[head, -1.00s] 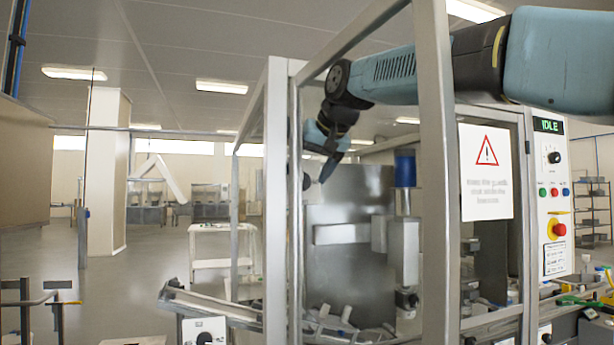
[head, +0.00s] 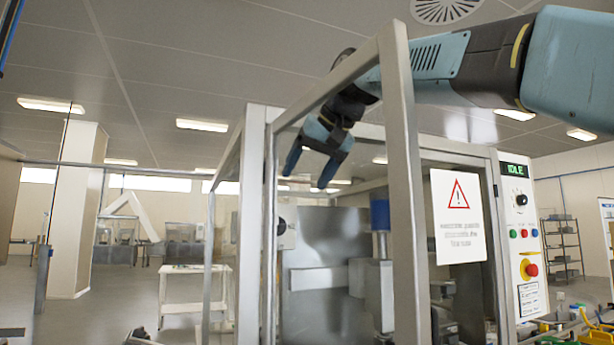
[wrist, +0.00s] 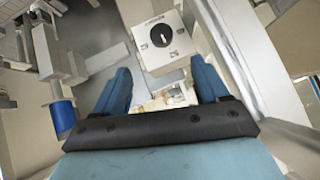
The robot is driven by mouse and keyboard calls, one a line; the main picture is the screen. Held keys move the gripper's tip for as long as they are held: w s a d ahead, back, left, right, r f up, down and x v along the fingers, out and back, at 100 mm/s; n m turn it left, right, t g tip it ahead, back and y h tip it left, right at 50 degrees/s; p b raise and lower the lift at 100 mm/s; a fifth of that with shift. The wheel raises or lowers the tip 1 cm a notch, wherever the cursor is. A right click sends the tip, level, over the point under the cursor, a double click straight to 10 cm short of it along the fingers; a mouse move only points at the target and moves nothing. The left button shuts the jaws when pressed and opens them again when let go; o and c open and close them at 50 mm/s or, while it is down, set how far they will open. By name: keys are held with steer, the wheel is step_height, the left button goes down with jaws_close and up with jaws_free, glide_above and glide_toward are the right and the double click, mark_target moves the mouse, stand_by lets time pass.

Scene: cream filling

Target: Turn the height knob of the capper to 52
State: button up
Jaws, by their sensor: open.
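The capper (head: 400,215) is a metal-framed machine with clear panels, its inside visible in the head view. A white plate with a round black knob (wrist: 162,35) is at the top middle of the wrist view; its label is too small to read. What looks like the same knob (head: 281,226) shows side-on in the head view, below and left of my gripper. My gripper (head: 307,172) is open and empty, its blue fingers pointing down inside the frame. In the wrist view my gripper (wrist: 162,66) has its fingertips on either side below the plate, apart from the knob.
Frame posts (head: 407,200) stand between the head camera and my gripper. A blue-topped cylinder (head: 380,215) stands inside the capper; its blue part also shows at left in the wrist view (wrist: 62,115). A control panel (head: 522,235) reading IDLE is at right. A white cart (head: 195,285) stands behind.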

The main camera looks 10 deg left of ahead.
steer(key=w+d+r+n+t+h, duration=0.2)
steer(key=w+d+r+n+t, duration=0.7)
steer(key=t, duration=0.3)
steer(key=s+a+f+n+g+y, duration=0.3)
steer(key=s+f+n+g+y, duration=0.15)
steer(key=f+n, duration=0.45)
steer(key=s+a+f+n+g+y, duration=0.35)
steer(key=s+f+n, duration=0.35)
steer(key=n, duration=0.5)
steer(key=w+d+f+x, duration=0.1)
steer(key=x, duration=1.2)
steer(key=shift+f+g+h, duration=0.35)
steer(key=shift+g+h, duration=0.05)
steer(key=shift+c, duration=0.4)
